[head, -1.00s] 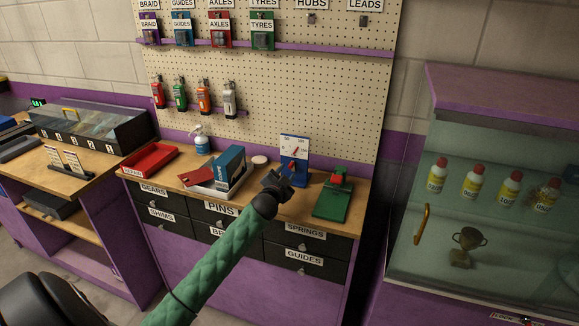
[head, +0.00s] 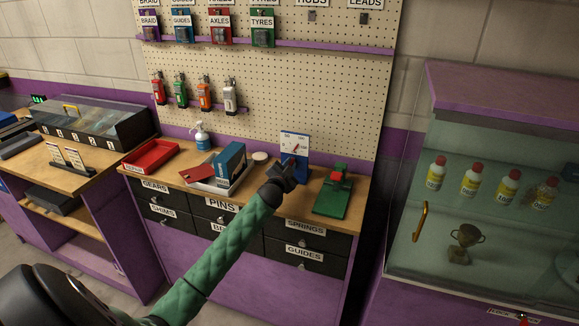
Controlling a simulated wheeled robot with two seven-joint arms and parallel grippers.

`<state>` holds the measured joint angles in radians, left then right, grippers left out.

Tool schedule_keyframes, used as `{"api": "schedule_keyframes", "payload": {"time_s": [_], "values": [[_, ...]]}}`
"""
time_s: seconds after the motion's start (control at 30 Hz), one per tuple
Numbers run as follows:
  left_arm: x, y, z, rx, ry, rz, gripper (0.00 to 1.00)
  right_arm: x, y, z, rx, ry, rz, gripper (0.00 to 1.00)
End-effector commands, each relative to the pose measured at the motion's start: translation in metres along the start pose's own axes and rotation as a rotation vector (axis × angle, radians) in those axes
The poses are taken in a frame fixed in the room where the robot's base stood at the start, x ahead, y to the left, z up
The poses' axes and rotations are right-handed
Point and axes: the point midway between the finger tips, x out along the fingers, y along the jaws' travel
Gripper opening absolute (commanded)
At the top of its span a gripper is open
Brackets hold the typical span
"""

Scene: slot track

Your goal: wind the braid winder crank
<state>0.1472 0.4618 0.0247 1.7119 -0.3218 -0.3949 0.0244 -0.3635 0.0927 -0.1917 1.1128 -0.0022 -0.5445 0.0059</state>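A blue upright device (head: 302,152) with a white dial face and a red pointer stands at the back of the wooden workbench. A green-based device (head: 331,202) with a red part on top stands to its right. I cannot tell for sure which one is the braid winder, and no crank shows clearly. My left gripper (head: 287,170), dark at the end of the green-sleeved arm, is in front of the blue device and hides its lower part. Whether it touches, and whether its fingers are open, is too small to tell. My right gripper is out of view.
On the bench to the left are a white tray (head: 208,186) with a blue box (head: 231,160), a red tray (head: 151,157) and a pump bottle (head: 202,137). A pegboard (head: 330,75) rises behind. A glass cabinet (head: 490,225) stands at the right.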

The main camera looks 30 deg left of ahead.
Motion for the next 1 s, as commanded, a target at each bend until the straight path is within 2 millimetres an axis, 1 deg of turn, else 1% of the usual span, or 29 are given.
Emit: {"api": "schedule_keyframes", "payload": {"time_s": [0.17,0.3,0.43,0.47,0.5,0.53,0.57,0.9,0.97,1.0], "values": [[0.0,0.002,0.0,0.043,0.0,0.0,0.0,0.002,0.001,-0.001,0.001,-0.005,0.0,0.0],[0.0,0.001,-0.001,0.056,-0.001,0.0,0.0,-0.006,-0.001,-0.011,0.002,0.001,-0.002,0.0],[0.0,0.002,-0.001,0.055,-0.001,0.0,0.0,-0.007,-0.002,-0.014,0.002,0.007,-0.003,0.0],[0.0,0.002,-0.001,0.055,-0.001,0.0,0.22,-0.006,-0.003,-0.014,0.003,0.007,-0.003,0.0],[0.0,0.002,-0.001,0.055,-0.001,0.0,0.3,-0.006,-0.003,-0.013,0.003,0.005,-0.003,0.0],[0.0,0.002,-0.001,0.055,-0.001,0.0,0.36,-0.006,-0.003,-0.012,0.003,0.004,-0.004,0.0],[0.0,0.002,-0.001,0.055,-0.001,0.0,0.38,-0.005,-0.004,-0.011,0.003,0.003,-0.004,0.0],[-0.003,0.002,0.0,0.055,0.0,0.0,0.38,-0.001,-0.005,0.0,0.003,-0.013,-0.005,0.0],[-0.006,0.003,0.001,0.056,-0.001,0.0,0.38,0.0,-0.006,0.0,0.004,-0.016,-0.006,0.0],[-0.01,0.003,0.001,0.056,-0.001,0.0,0.38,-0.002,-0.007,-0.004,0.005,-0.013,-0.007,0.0]]}}
